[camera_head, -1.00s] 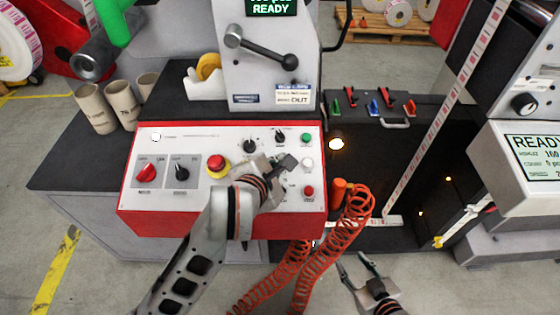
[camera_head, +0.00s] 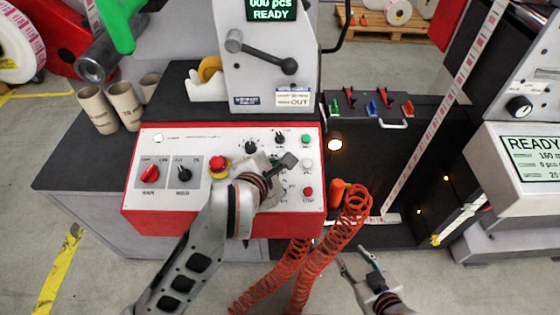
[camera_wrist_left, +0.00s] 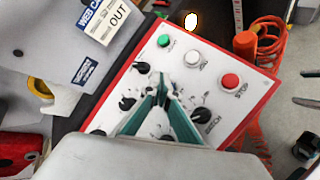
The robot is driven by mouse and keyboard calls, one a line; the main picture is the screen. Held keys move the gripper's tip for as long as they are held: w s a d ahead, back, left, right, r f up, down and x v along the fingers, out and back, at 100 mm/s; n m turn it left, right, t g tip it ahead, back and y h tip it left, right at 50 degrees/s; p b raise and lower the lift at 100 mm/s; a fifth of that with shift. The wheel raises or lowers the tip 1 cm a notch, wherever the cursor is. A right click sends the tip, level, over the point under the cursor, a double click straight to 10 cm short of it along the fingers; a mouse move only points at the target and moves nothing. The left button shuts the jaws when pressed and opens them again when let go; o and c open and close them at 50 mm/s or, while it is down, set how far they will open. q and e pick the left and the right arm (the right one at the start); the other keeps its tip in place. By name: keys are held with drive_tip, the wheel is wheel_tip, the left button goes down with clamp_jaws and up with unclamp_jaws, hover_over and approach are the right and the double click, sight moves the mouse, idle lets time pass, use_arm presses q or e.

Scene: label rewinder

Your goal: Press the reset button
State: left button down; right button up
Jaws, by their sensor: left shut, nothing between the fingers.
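The red-edged control panel (camera_head: 215,142) carries a column of push buttons at its right: a green one (camera_head: 306,140), a white one (camera_head: 307,163) and a red one (camera_head: 308,191). The white button also shows in the left wrist view (camera_wrist_left: 192,58); its label is too small to read surely. My left gripper (camera_head: 290,160) is shut and empty over the panel, with its tips just left of the white button in the head view. In the wrist view its tips (camera_wrist_left: 168,88) appear below that button, apart from it. My right gripper (camera_head: 355,256) is open and empty, low in front.
A red mushroom button (camera_head: 217,164) and several black knobs share the panel. A lever (camera_head: 270,55) stands above it. An orange coiled hose (camera_head: 350,212) hangs at the panel's right, near my right gripper. Cardboard cores (camera_head: 125,105) stand on the left.

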wheel_tip(320, 180, up, 5)
drive_tip(key=p, duration=0.4)
drive_tip(key=shift+f, duration=0.1)
drive_tip(key=shift+s+f, duration=0.1)
drive_tip(key=shift+f, duration=0.05)
idle(0.4)
